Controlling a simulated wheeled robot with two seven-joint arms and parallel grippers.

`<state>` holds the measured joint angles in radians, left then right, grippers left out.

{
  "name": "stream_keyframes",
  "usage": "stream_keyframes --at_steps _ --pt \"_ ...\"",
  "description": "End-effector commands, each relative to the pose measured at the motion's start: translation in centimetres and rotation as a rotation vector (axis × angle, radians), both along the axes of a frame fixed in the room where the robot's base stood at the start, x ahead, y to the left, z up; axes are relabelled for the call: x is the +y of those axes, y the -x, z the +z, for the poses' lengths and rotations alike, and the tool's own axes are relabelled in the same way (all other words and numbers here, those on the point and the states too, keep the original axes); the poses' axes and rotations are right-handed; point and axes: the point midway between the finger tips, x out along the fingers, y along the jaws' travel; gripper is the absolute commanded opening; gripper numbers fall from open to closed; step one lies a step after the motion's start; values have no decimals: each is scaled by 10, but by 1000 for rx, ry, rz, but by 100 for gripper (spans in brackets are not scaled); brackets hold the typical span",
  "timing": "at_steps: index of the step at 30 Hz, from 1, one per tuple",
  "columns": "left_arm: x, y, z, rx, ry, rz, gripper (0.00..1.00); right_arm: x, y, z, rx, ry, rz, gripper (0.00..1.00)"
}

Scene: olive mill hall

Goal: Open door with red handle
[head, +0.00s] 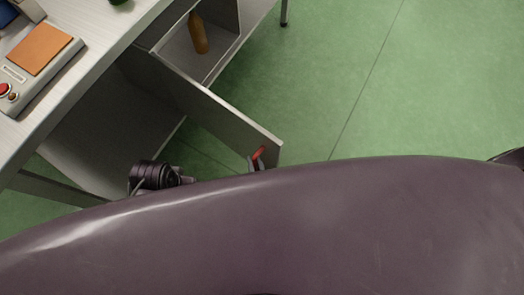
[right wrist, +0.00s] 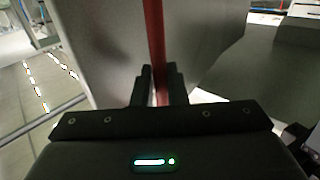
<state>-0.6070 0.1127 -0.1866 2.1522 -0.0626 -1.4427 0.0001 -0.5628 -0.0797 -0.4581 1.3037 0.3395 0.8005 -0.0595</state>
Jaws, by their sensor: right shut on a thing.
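The grey cabinet door (head: 215,112) stands swung out from the cabinet under the bench, so its compartment is open. The red handle (head: 259,153) is at the door's free end. My right gripper (head: 256,164) is shut on this handle, mostly hidden behind my own body in the head view. In the right wrist view, the red handle (right wrist: 154,45) runs upright between the two dark fingers (right wrist: 155,88), with the grey door panel (right wrist: 105,50) behind. My left gripper's fingers do not show.
A brown bottle (head: 198,34) stands inside the open compartment (head: 222,42). The bench top (head: 95,57) carries a control box (head: 50,72) with an orange plate and a red button. Green floor (head: 400,90) is clear to the right of the door.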

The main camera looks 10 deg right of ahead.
Motion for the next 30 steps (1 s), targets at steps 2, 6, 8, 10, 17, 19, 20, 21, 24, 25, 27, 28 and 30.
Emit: stream_keyframes --at_steps 2,6,8,10,17,19,20,21,24,25,27,28,30 --pt "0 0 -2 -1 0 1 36 5 0 2 -3 0 9 0" --pt "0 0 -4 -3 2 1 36 9 2 1 -3 1 15 0" --pt "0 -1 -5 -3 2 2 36 9 2 1 -3 1 16 0" --pt "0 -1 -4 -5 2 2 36 9 2 1 -3 0 16 0" --pt "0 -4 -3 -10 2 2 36 9 2 1 -3 -1 16 0" --pt "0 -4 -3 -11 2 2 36 9 2 1 -2 -1 16 22" --pt "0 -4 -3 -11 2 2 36 9 2 1 -2 -1 16 25" --pt "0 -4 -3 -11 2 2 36 9 2 1 -2 -1 16 30" --pt "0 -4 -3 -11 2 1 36 9 2 1 -1 0 15 30" --pt "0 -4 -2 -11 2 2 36 9 2 1 -1 0 15 30" --pt "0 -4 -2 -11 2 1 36 9 3 0 -1 0 15 30" --pt "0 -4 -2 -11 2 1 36 9 3 0 -1 0 15 30" --pt "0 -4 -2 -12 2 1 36 8 6 0 1 0 15 30"
